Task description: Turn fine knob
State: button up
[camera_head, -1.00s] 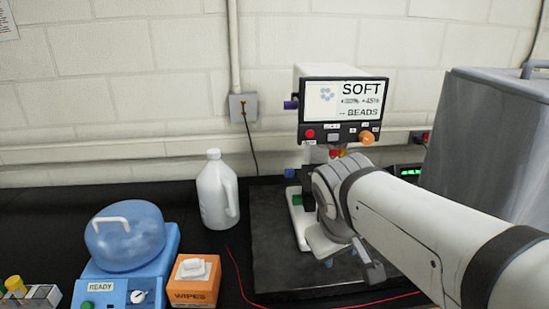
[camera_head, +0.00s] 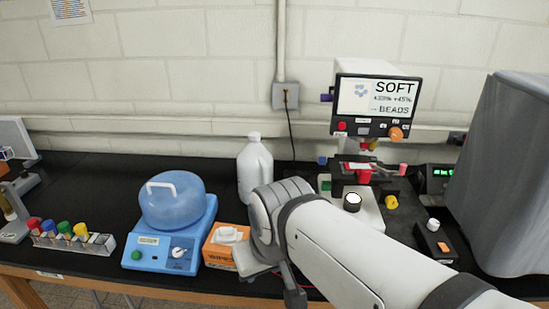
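A microscope-like instrument stands at right of centre with a screen (camera_head: 377,98) reading "SOFT" and "BEADS". An orange knob (camera_head: 396,134) sits at the screen's lower right. Below are a stage with a red-and-white piece (camera_head: 358,168), a pink knob (camera_head: 403,168), a yellow knob (camera_head: 391,201) and a blue knob (camera_head: 322,160). I cannot tell which is the fine knob. My gripper (camera_head: 292,291) is low, in front of the instrument's base and left of the knobs, apart from them. My wrist hides most of it, so its opening does not show.
A blue centrifuge-like device (camera_head: 172,240), an orange wipes box (camera_head: 222,245), a white jug (camera_head: 255,168) and a tube rack (camera_head: 80,242) stand to the left. A small black box (camera_head: 436,243) and a large grey housing (camera_head: 508,170) are at right. The bench's back left is clear.

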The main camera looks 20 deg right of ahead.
aim_at(321, 160)
jog(key=u, duration=1.05)
jog(key=k, duration=0.65)
jog(key=z, duration=0.9)
jog(key=i, duration=1)
jog(key=z, duration=0.05)
